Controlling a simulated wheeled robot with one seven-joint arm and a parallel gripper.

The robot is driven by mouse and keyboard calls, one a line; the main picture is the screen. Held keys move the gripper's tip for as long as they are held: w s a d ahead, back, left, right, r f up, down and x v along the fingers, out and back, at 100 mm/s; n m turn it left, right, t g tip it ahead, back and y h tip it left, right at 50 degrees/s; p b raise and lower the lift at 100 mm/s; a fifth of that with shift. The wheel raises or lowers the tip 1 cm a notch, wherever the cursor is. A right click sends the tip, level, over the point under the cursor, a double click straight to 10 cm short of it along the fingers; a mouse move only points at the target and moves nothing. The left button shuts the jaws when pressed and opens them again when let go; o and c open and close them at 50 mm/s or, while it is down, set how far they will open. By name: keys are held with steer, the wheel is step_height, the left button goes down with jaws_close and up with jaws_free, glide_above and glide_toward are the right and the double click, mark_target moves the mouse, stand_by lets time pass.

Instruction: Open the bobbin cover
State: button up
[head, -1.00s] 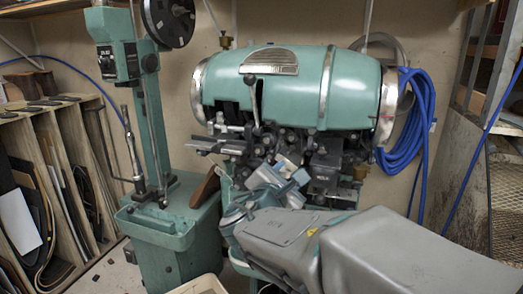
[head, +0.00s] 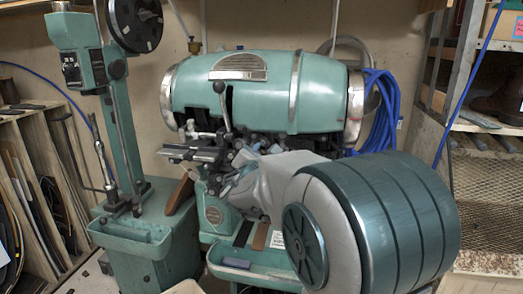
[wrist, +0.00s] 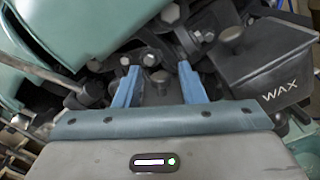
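The teal sole stitcher (head: 270,115) stands at the back centre in the head view, with its dark mechanism under the barrel-shaped body. My gripper (wrist: 159,70) is open in the wrist view, its two blue fingers apart and pointing into that mechanism. A dark part with a round bolt or knob (wrist: 160,78) lies between the fingers; I cannot tell whether they touch it. I cannot tell for sure which part is the bobbin cover. In the head view my arm hides much of the gripper and the mechanism's right side.
A dark box marked WAX (wrist: 265,65) is close right of the fingers. A metal lever (head: 222,105) hangs at the machine's front. A teal post machine (head: 115,120) stands left, a teal tray (head: 235,268) below, and a mesh shelf (head: 500,195) right.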

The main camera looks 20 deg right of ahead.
steer(key=shift+w+d, duration=0.4)
steer(key=shift+w, duration=0.1)
jaws_close()
steer(key=shift+f+b, duration=0.1)
steer(key=shift+b, duration=0.3)
